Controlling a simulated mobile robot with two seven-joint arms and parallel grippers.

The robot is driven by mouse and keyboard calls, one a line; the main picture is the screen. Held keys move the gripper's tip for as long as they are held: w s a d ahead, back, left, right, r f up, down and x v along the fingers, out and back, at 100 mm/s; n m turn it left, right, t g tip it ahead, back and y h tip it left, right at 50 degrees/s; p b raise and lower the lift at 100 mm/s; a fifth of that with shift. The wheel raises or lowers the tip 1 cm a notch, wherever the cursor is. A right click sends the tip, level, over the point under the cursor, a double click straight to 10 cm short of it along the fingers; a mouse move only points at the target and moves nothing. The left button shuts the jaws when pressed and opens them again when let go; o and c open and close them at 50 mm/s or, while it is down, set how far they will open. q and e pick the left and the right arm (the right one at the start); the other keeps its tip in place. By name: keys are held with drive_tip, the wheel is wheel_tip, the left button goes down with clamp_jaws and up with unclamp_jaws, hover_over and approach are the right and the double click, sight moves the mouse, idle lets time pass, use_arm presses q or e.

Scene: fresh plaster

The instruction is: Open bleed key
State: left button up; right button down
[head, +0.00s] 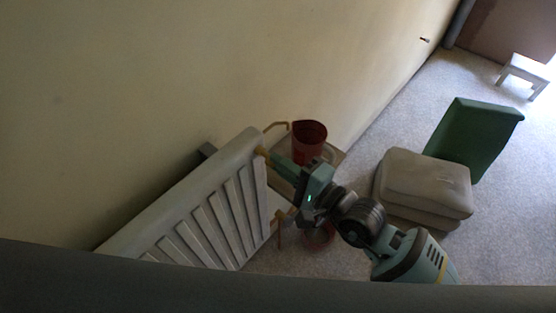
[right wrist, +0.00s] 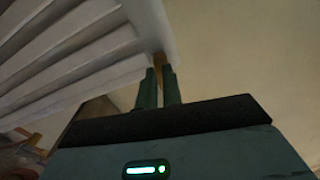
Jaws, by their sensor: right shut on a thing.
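The white radiator (head: 215,205) stands along the wall. A small brass bleed key (head: 261,151) sticks out from its upper right end. My right gripper (head: 272,158) comes in from the right and is shut on the key. In the right wrist view the key (right wrist: 159,60) shows between the two green fingers (right wrist: 159,78), beside the radiator's end (right wrist: 145,25). The fingers hide part of the key, and its exact turn cannot be told. My left gripper is not in view.
A red bucket (head: 309,139) stands on a small stand (head: 333,155) behind my right gripper. A brass pipe (head: 275,125) is near the radiator's top corner. A beige cushioned seat (head: 425,180) and a green panel (head: 475,138) stand to the right.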

drive_tip(key=shift+n, duration=1.2)
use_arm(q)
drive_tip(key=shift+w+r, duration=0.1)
use_arm(e)
drive_tip(key=c, duration=1.4)
unclamp_jaws()
drive_tip(key=shift+d, duration=0.1)
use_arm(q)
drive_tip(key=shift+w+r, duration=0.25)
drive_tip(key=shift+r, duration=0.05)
use_arm(e)
drive_tip(key=v, duration=1.2)
